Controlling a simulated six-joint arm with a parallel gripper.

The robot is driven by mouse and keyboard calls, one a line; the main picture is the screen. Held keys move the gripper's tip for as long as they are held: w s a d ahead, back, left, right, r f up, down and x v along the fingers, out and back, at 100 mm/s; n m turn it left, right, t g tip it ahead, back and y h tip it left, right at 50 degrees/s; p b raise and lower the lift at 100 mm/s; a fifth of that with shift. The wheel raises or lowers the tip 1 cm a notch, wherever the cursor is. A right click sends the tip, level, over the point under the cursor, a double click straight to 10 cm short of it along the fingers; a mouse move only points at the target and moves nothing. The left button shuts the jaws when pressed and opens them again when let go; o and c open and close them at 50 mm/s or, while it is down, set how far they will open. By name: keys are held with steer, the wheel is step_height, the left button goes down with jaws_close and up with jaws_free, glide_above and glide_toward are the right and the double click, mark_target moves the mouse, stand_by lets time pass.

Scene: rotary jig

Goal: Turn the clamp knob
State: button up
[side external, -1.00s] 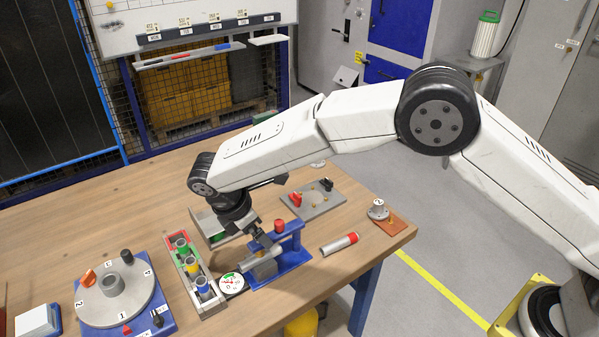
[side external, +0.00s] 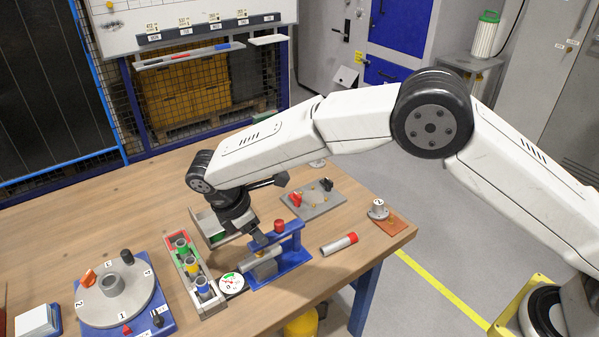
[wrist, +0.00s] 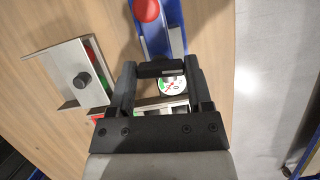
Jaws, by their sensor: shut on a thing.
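A blue clamp fixture (side external: 293,260) stands near the front edge of the bench, with a red knob (side external: 279,225) on top and a grey cylinder (side external: 262,258) lying across it. My gripper (side external: 259,242) points down at the left part of this fixture, left of the red knob.
A round dial gauge (side external: 231,284) and a tray (side external: 207,308) of coloured cups lie left of the fixture. A rotary plate (side external: 100,302) is further left. A red-capped cylinder (side external: 340,244) and a grey plate (side external: 316,205) with red and black knobs lie right and behind.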

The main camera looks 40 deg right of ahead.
steer(key=shift+r+m+g+y, duration=0.15)
steer(key=shift+m+g, duration=0.3)
steer(key=shift+m, duration=0.7)
steer(key=shift+f+m+g+y, duration=0.1)
steer(key=shift+m+g+y, duration=0.25)
steer(key=shift+m, duration=0.8)
steer(key=o, duration=1.3)
steer(key=shift+w+r, duration=0.1)
steer(key=shift+v, duration=3.85)
steer(key=shift+a, duration=0.1)
